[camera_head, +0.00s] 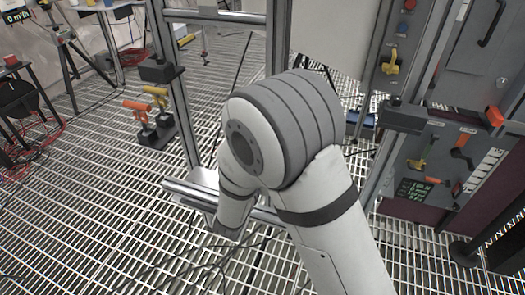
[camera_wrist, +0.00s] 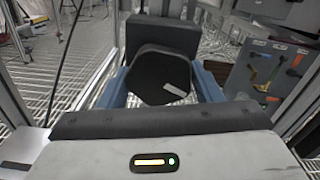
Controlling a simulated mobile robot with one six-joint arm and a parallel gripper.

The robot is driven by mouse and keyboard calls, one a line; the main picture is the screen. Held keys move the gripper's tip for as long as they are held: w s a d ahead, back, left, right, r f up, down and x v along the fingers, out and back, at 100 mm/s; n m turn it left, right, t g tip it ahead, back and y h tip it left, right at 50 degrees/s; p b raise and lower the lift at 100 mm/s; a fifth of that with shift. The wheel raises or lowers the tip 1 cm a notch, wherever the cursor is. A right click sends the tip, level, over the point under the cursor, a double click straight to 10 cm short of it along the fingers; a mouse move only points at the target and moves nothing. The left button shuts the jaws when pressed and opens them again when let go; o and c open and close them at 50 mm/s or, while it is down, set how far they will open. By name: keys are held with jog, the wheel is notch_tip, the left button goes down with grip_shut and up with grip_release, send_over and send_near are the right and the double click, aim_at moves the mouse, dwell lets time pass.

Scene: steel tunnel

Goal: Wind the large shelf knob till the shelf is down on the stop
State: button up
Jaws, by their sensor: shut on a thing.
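The large knob (camera_wrist: 162,78) is black with a rounded, angular outline and a small pale label, in the middle of the wrist view. A dark block (camera_wrist: 160,35) stands right behind it. My gripper (camera_wrist: 160,74) has its blue fingers on either side of the knob and is shut on it. In the head view my arm hides the knob and the gripper. I cannot make out for certain which part is the shelf, and I see no stop that I can tell for sure.
A metal frame upright (camera_head: 180,100) rises left of my arm, with a black bracket (camera_head: 160,70) on it. Orange and yellow handles (camera_head: 145,105) sit beside it. A tool panel (camera_head: 440,165) stands at the right. The grated floor (camera_head: 90,220) is open at the lower left.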

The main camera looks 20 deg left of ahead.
jog(key=n+p, duration=0.3)
jog(key=shift+d+r, duration=0.1)
jog(key=shift+n+p, duration=0.8)
jog(key=shift+f, duration=0.2)
jog(key=o, duration=1)
jog(key=shift+r, duration=0.1)
